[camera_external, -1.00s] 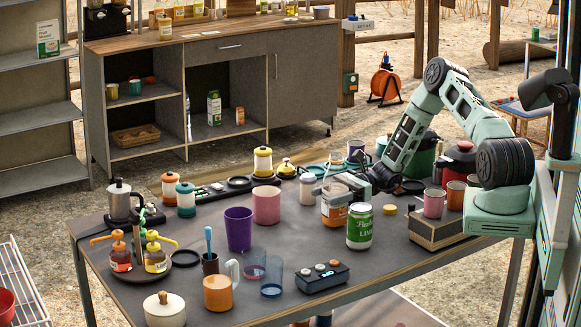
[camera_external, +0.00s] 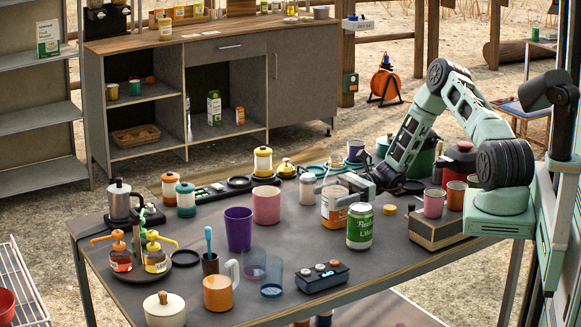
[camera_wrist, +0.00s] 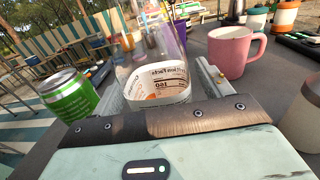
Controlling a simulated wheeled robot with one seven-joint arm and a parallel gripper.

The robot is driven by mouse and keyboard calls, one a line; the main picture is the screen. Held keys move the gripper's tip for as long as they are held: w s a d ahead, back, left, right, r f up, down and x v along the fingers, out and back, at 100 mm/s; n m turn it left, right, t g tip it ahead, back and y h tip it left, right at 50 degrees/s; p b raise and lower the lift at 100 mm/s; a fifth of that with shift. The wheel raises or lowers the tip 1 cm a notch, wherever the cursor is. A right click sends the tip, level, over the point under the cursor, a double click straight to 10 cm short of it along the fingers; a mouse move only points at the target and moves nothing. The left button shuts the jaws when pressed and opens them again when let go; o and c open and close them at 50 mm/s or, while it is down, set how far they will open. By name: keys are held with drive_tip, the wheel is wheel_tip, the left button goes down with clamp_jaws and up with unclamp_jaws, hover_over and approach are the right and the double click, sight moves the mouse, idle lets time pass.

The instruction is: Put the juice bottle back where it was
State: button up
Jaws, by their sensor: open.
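The juice bottle (camera_external: 334,215) is clear with an orange and white label and stands upright on the grey table, left of a green can. In the wrist view the clear bottle (camera_wrist: 155,84) stands between my two fingers, its printed label facing me. My gripper (camera_external: 340,190) reaches in low from the right at the bottle's upper part. It is open, with one finger on each side of the bottle. Whether a finger touches it, I cannot tell. Its lower front is partly hidden by the can in the external view.
The green can (camera_external: 360,226) stands close in front of the bottle. A pink mug (camera_external: 267,205) and a white-lidded jar (camera_external: 307,188) stand to the left. A wooden-sided box (camera_external: 436,232) with cups is at right.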

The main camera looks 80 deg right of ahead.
drive_tip(key=b+v, duration=0.1)
drive_tip(key=v, duration=0.5)
idle(0.5)
